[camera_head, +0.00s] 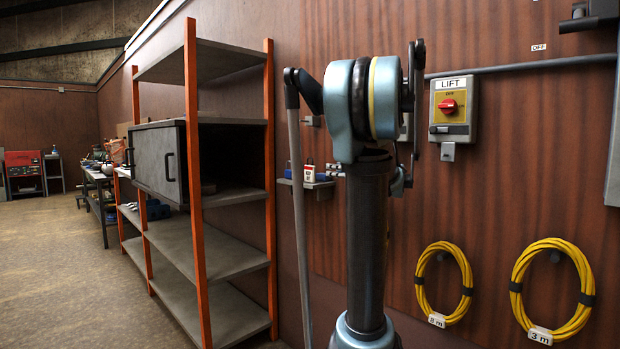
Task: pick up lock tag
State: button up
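A small red-and-white item (309,173), which may be a padlock or the lock tag, is on a small wall shelf (321,188) left of my arm. Beside it, close to my arm, are small pale pieces (334,169) too small to make out. I cannot tell for sure which of these is the lock tag. My arm stands upright in the middle of the view and hides part of the wall behind it. My gripper cannot be made out in this view.
Two yellow cable coils (444,284) hang below. An orange-post shelf rack (197,250) holding a dark cabinet (160,160) stands at left. Open floor (60,270) lies farther left.

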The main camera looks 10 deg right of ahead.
send_near(305, 167)
jog(key=shift+w+a+r, duration=0.15)
jog(key=shift+w+a, duration=0.05)
jog(key=shift+w, duration=0.4)
jog(key=shift+w+a+r, duration=0.15)
jog(key=shift+w+a, duration=0.05)
jog(key=shift+w, duration=0.45)
jog(key=shift+f+x, duration=0.2)
jog(key=shift+x, duration=1.15)
jog(key=shift+f+x, duration=0.15)
jog(key=shift+x, duration=1.2)
jog(key=shift+d, duration=0.15)
grip_shut()
